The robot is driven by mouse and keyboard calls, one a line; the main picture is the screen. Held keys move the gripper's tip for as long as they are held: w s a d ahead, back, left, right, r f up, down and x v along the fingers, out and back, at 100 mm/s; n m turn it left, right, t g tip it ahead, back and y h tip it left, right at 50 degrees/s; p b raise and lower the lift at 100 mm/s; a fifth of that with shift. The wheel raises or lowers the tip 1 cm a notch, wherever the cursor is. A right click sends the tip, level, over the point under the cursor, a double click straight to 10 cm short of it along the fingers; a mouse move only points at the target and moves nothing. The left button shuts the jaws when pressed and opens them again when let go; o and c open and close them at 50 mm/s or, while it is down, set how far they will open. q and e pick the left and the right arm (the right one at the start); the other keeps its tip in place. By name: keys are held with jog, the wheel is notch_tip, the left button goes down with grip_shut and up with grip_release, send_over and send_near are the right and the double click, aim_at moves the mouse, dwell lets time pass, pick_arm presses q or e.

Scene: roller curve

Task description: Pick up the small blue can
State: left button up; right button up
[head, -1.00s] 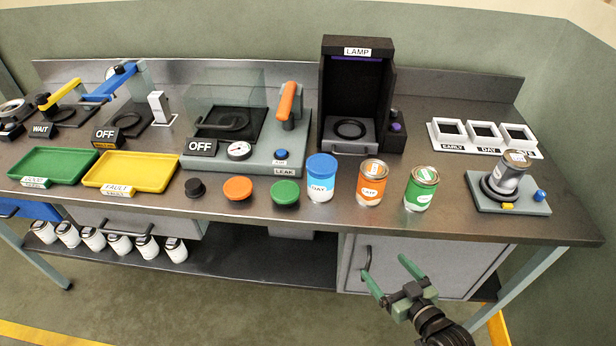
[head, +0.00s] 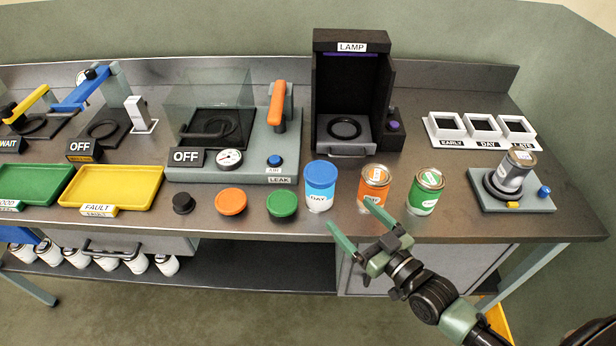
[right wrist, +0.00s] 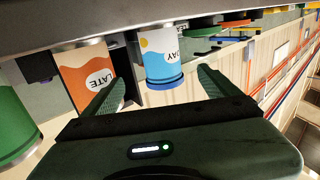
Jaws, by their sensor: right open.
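The small blue can (head: 320,188) has a blue lid and a white and blue DAY label. It stands upright near the front edge of the bench, left of the orange can (head: 373,187) and the green can (head: 426,190). My right gripper (head: 354,220) is open and empty, just in front of and below the blue and orange cans in the head view. In the right wrist view the blue can (right wrist: 163,58) shows beyond and between the open fingers (right wrist: 160,90), with no contact visible. The orange LATE can (right wrist: 86,72) is partly behind one finger. My left gripper is not in view.
Green (head: 282,203) and orange (head: 231,201) lids and a black knob (head: 183,203) lie left of the blue can. The lamp box (head: 350,95) stands behind it. A can sits on a blue-buttoned stand (head: 530,204) at the right. The bench front edge lies close to the gripper.

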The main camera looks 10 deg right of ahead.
aim_at(329, 193)
jog(key=w, duration=0.1)
jog(key=w+a, duration=0.1)
jog(key=shift+w+a+r+p, duration=0.15)
jog(key=shift+w+r+p, duration=0.2)
jog(key=shift+r+p, duration=0.05)
jog(key=p+x, duration=0.1)
jog(key=x, duration=0.2)
jog(key=shift+w+r, duration=0.1)
jog(key=shift+w, duration=0.15)
jog(key=shift+w+a, duration=0.3)
jog(key=shift+w, duration=0.3)
jog(key=p+x, duration=0.1)
jog(key=x, duration=0.3)
jog(key=shift+w+a+p, duration=0.1)
jog(key=shift+p, duration=0.25)
jog(key=shift+w+a+f, duration=0.15)
jog(key=shift+w+f, duration=0.2)
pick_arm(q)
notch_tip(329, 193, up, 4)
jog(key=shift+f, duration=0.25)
pick_arm(e)
jog(key=shift+c, duration=0.3)
jog(key=shift+s, duration=0.1)
jog(key=c, duration=1.5)
